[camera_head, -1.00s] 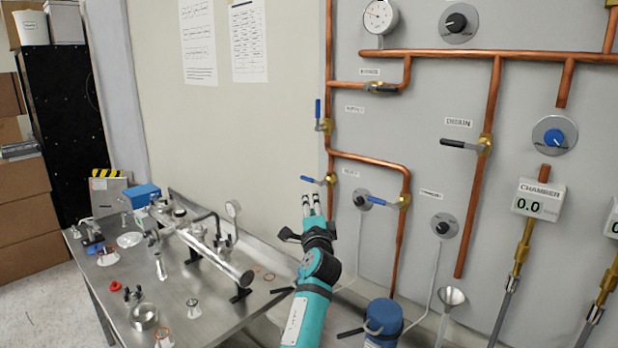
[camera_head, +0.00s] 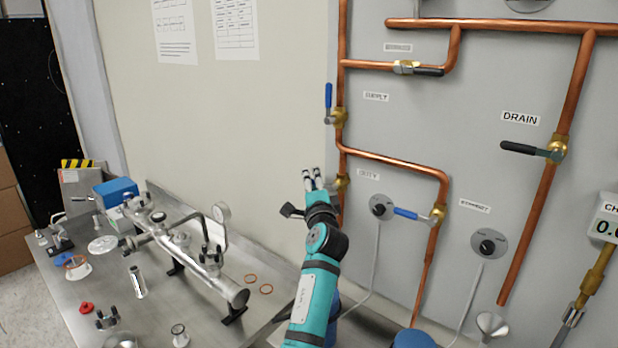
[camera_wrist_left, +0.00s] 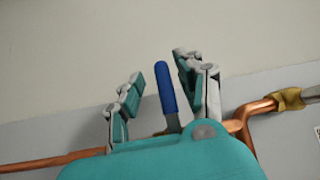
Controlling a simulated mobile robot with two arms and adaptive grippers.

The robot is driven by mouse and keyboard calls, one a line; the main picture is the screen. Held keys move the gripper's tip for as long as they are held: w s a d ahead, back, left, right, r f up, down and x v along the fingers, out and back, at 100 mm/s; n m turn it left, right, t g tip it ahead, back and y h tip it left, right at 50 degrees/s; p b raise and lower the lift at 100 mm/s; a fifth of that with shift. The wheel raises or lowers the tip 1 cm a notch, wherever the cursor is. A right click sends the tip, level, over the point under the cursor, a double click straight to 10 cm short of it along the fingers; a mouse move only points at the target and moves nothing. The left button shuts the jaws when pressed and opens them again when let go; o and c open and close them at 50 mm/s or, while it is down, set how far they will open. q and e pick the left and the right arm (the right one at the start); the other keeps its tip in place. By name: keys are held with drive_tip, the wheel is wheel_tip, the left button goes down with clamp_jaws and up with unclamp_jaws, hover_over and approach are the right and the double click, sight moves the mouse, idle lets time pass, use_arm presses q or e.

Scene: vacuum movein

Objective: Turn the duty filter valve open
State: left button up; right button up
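The duty valve's brass body (camera_head: 341,183) sits on the copper pipe beside the DUTY label (camera_head: 368,175). Its lever is hidden behind my left gripper in the head view. In the left wrist view a blue lever (camera_wrist_left: 166,88), most likely this one, stands between the two fingers. My left gripper (camera_head: 313,180) is at the valve, just left of its body. In the wrist view the left gripper (camera_wrist_left: 160,95) is open, with a clear gap between lever and left finger; the right finger is close to the lever, contact unclear. My right gripper is not in view.
The supply valve's blue lever (camera_head: 328,98) points up just above my gripper. Another blue lever (camera_head: 406,213) lies to the right, beside a dark knob (camera_head: 380,207). The drain lever (camera_head: 524,147) is farther right. A steel table (camera_head: 235,290) with vacuum parts stands at left.

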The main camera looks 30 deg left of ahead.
use_arm(q)
drive_tip(key=shift+s+d+r, duration=0.2)
drive_tip(key=shift+d+r, duration=0.05)
drive_tip(key=shift+d, duration=0.05)
drive_tip(key=shift+c, duration=0.5)
drive_tip(key=shift+a, duration=0.1)
clamp_jaws()
